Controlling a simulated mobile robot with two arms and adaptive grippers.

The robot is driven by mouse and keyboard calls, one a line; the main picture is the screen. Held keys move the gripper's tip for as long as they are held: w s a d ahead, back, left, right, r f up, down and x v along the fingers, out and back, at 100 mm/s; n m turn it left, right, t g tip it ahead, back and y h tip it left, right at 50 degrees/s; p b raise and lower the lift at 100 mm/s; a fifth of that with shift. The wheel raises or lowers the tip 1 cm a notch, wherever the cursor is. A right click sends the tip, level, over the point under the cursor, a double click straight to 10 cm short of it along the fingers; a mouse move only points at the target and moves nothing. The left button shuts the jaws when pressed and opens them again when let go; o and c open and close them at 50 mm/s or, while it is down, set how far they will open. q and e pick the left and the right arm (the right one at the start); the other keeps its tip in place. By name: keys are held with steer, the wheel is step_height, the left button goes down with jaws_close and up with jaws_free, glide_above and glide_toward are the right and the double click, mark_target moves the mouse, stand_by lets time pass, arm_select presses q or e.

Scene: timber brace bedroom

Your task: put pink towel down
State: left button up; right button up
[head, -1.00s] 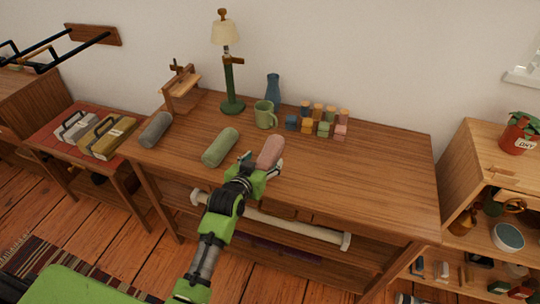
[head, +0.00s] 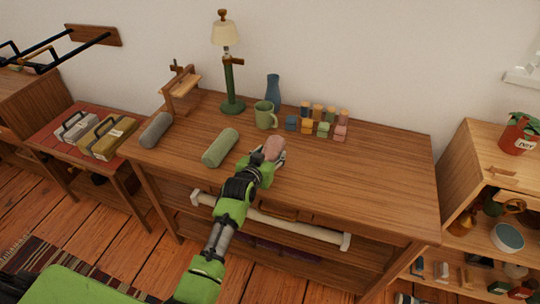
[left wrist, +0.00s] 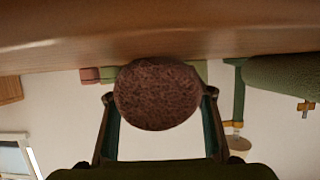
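The rolled pink towel (head: 273,147) is at the front middle of the wooden tabletop, at or just above its surface; I cannot tell whether it touches. My left gripper (head: 271,155) reaches over the front edge, its fingers on both sides of the towel. In the left wrist view, which is upside down, the towel's round end (left wrist: 158,95) fills the space between the left fingertips (left wrist: 158,97), which press close to its sides. The gripper hides part of the towel in the head view. My right gripper is out of view.
A rolled green towel (head: 220,147) and a grey one (head: 156,130) lie to the left. Behind stand a lamp (head: 231,75), a green mug (head: 265,115), a blue vase (head: 273,90) and several small colored blocks (head: 318,122). The tabletop (head: 370,180) is clear at the right.

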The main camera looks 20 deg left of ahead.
arm_select(q)
steer(key=c, duration=0.7)
steer(key=shift+r, duration=0.1)
